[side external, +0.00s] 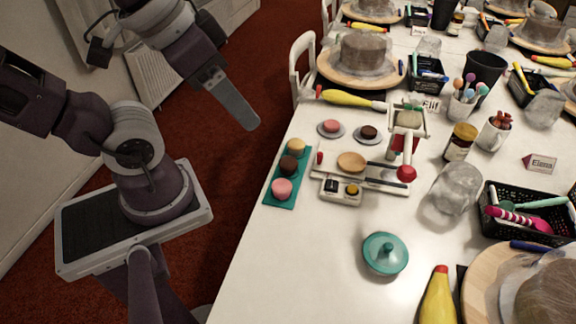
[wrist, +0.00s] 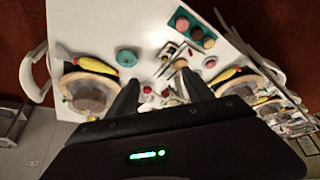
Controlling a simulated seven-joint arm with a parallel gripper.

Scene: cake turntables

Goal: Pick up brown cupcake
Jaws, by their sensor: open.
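A brown cupcake (side external: 289,165) sits in the middle of a teal tray (side external: 284,205), between a beige cupcake (side external: 296,146) and a pink one (side external: 282,188). It also shows in the wrist view (wrist: 197,33). Another dark brown cake (side external: 368,132) sits on a small plate behind the tray. My gripper (side external: 240,105) is up in the air, left of the table and well apart from the tray. In the wrist view my gripper (wrist: 160,88) has its two fingers spread, with nothing held between them.
A white-and-red stand device (side external: 405,140) with a wooden disc (side external: 351,161) is right of the tray. A teal lidded dish (side external: 385,253) stands nearer the front. A yellow piping bag (side external: 345,98) lies behind. The front left tabletop is clear.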

